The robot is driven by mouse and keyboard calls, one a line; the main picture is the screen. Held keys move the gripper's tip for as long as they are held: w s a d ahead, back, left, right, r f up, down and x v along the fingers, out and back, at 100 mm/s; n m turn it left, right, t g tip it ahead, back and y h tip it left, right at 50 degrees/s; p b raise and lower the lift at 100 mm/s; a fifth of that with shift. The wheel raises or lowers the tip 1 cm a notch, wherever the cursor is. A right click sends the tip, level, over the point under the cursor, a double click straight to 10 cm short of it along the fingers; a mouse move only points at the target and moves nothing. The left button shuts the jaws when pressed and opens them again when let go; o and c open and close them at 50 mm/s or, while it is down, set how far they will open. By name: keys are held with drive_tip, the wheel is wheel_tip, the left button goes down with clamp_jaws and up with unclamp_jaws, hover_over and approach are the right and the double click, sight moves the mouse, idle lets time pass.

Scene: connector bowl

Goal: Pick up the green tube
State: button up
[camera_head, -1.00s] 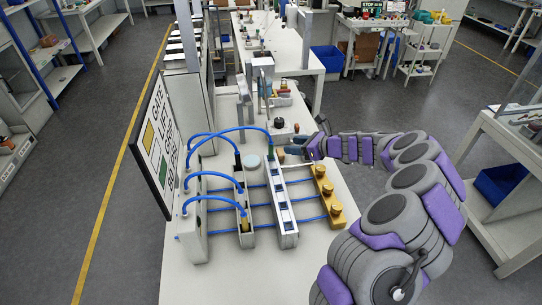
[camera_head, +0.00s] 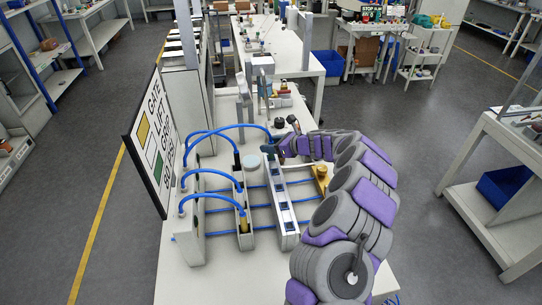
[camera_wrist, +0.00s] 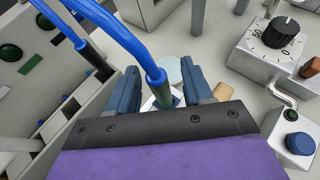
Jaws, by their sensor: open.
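The green tube end is a dark green sleeve (camera_wrist: 162,92) on a thick blue hose. In the wrist view it stands between the two blue-grey fingers of my gripper (camera_wrist: 164,84), which are open on either side of it. In the head view my gripper (camera_head: 282,149) is at the far end of the white slotted block (camera_head: 281,205), where the blue hose (camera_head: 240,126) arches down. There my gripper mostly hides the green end. Whether a finger touches the sleeve I cannot tell.
Other blue hoses (camera_head: 208,173) arch from the white block at left to a middle strip (camera_head: 243,212), one with a yellow end. A sign board (camera_head: 150,145) stands at left. A black dial box (camera_wrist: 282,40) is at right in the wrist view. A brass-coloured block (camera_head: 322,176) is partly behind my arm.

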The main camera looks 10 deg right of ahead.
drive_tip(key=shift+w+a, duration=0.1)
drive_tip(key=shift+a, duration=0.05)
clamp_jaws()
idle(0.4)
